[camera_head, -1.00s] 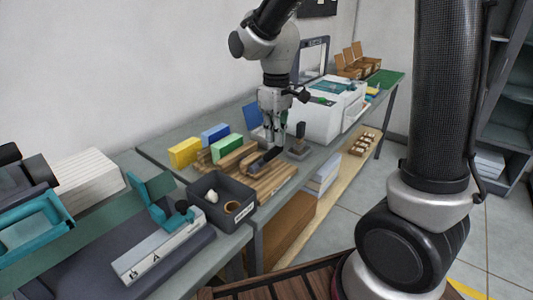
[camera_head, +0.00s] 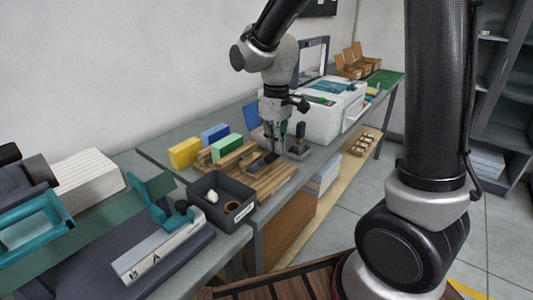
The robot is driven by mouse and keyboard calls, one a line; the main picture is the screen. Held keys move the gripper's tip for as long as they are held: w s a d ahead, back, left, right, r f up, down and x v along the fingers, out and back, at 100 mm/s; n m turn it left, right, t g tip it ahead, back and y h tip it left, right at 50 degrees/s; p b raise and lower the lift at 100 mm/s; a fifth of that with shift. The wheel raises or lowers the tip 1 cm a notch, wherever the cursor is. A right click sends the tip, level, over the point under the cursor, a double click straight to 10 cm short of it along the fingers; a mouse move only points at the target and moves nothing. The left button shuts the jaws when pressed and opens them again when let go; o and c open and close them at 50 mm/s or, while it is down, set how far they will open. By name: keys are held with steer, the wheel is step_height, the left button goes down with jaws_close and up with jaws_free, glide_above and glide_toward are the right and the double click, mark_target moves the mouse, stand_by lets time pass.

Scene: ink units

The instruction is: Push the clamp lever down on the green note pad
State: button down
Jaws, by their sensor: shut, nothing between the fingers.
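The green note pad (camera_head: 227,146) stands upright in a wooden block stand on the bench, in front of a blue pad (camera_head: 214,133) and beside a yellow pad (camera_head: 185,152). A dark clamp piece, seemingly the lever (camera_head: 254,160), lies low on the wooden base (camera_head: 268,182) to the right of the green pad. My gripper (camera_head: 273,152) is shut and empty, pointing down at the right end of this dark piece. Its fingertips are small and dark against it, so I cannot tell whether they touch it.
A dark open bin (camera_head: 207,205) with small items stands at the front of the wooden base. A small dark upright device (camera_head: 299,142) stands close to the right of my gripper, with a white printer-like machine (camera_head: 322,108) behind it.

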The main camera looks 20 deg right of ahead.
steer(key=shift+w+r, duration=0.1)
steer(key=shift+r, duration=0.05)
step_height(320, 180, up, 11)
stand_by(0.6)
steer(key=shift+a, duration=0.1)
